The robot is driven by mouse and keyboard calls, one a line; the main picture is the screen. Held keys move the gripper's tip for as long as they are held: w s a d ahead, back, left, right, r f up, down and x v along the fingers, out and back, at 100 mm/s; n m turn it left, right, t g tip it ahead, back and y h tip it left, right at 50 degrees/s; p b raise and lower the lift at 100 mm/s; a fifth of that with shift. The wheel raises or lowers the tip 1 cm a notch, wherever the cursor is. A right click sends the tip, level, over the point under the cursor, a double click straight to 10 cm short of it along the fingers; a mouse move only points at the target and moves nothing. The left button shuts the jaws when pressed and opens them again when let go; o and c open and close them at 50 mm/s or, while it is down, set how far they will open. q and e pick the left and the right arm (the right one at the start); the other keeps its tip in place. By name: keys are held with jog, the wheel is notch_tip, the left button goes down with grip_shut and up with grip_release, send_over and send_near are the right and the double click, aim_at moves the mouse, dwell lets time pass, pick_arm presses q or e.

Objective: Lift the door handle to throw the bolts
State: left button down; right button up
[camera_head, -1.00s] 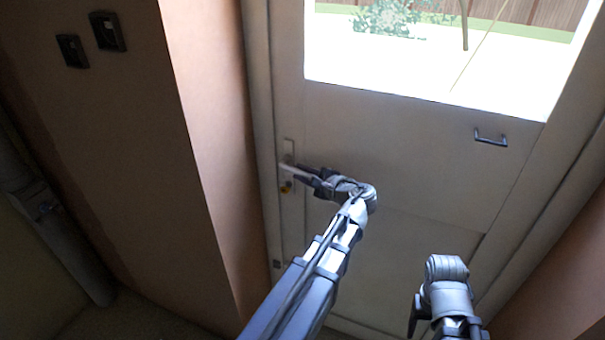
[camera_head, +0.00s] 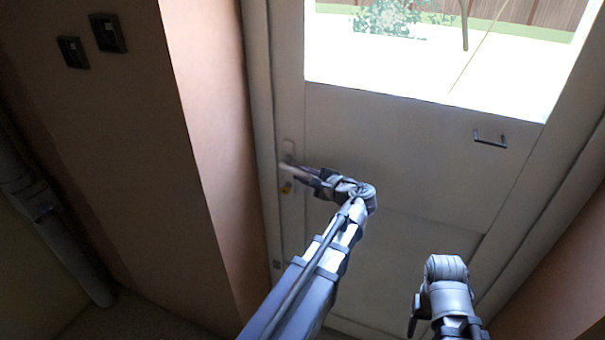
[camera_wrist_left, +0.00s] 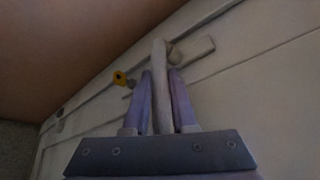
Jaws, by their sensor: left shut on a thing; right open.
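The door (camera_head: 400,150) is pale, with a large window in its upper part, and looks closed. Its light lever handle (camera_head: 290,166) is on a plate near the left edge. My left gripper (camera_head: 308,173) is shut on the handle. In the left wrist view the handle (camera_wrist_left: 159,75) runs between the two fingers of the left gripper (camera_wrist_left: 161,95). A yellow key or cylinder (camera_head: 286,188) sits below the handle; it also shows in the left wrist view (camera_wrist_left: 119,77). My right gripper (camera_head: 413,318) is low in the head view, open and away from the door handle.
A wall corner (camera_head: 205,150) stands close to the left of the door frame. Two dark switches (camera_head: 107,32) are on the left wall. A small dark pull handle (camera_head: 490,138) is on the door's right side. A pipe (camera_head: 55,225) runs down at far left.

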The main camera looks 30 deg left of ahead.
aim_at(298, 170)
pick_arm(q)
jog(key=r+h+p, duration=0.1)
jog(key=h+p, duration=0.1)
jog(key=p, duration=0.2)
jog(key=r+n+h+p, duration=0.1)
jog(key=r+h+p, duration=0.1)
jog(key=p, duration=0.3)
jog(key=a+r+n+h+p, duration=0.1)
jog(key=h+p, duration=0.1)
jog(key=p, duration=0.2)
jog(key=shift+s+r, duration=0.1)
jog(key=shift+r, duration=0.05)
jog(key=shift+a+r+h+p, duration=0.15)
jog(key=shift+h+p, duration=0.65)
jog(key=shift+p, duration=0.5)
jog(key=c, duration=0.7)
grip_release()
jog(key=shift+c, duration=0.2)
jog(key=shift+r, duration=0.1)
